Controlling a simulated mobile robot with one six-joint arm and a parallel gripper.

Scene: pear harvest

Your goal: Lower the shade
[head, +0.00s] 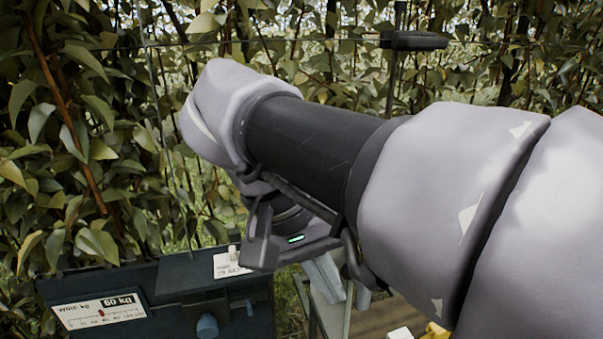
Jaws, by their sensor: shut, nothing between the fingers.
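I cannot make out a shade in the head view. A black bar-shaped fitting (418,41) sits on a thin dark upright rod at the top, in front of the hedge; I cannot tell whether it belongs to the shade. My arm crosses the view from the lower right to the upper middle. My gripper (328,281) hangs below the wrist, its pale grey fingers pointing down and partly hidden by dark wrist parts with a small green light. It is shut, with nothing seen in it.
A dark box (165,285) stands at the lower left, with a "60 kg" wire gauge (101,311), a blue knob (207,327) and a white label (229,264). Leafy hedge (80,130) with wires fills the back. A wooden surface (375,319) with small white and yellow things lies below my arm.

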